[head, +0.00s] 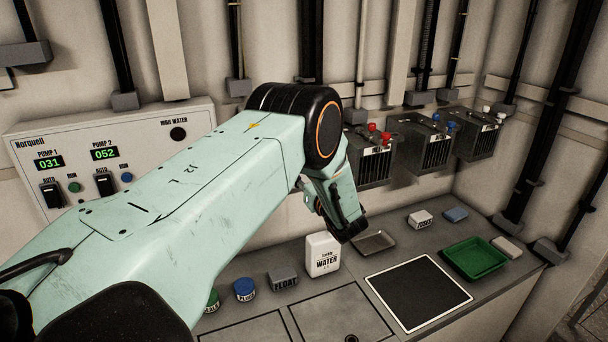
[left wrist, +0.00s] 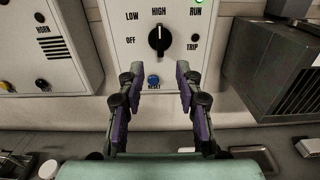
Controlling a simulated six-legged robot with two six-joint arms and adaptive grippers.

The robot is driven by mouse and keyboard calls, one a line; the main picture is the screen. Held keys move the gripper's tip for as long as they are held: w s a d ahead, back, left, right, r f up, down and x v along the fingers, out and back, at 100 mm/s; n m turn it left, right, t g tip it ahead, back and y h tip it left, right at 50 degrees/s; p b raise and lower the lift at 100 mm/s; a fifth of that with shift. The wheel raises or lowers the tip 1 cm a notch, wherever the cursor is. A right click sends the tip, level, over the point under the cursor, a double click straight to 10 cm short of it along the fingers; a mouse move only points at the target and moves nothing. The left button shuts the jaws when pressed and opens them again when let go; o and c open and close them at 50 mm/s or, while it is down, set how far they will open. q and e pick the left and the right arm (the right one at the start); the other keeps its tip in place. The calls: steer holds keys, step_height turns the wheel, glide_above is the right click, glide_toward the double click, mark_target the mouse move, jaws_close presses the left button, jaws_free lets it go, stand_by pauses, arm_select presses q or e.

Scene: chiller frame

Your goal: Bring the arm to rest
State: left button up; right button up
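My left arm reaches in from the left of the head view, and its wrist bends down over the counter. Its gripper is mostly hidden there behind my own arm. In the left wrist view my left gripper (left wrist: 159,72) is open, with its two purple-padded fingers apart and nothing held between them. It faces a pale control panel (left wrist: 205,65) with a black selector knob (left wrist: 159,40) pointing to HIGH. The blue RESET button (left wrist: 153,82) shows between the fingers; whether they touch the panel cannot be told. My right gripper is in neither view.
A Norquell pump panel (head: 80,135) is on the wall at left. Grey terminal boxes (head: 425,148) hang at right. The counter holds a WATER container (head: 322,265), a dark mat (head: 418,292), a green tray (head: 474,266), a metal dish (head: 375,243) and a FLOAT block (head: 283,279).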

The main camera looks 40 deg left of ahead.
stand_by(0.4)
arm_select(q)
steer(key=x, duration=1.2)
stand_by(0.3)
steer(key=shift+d, duration=0.1)
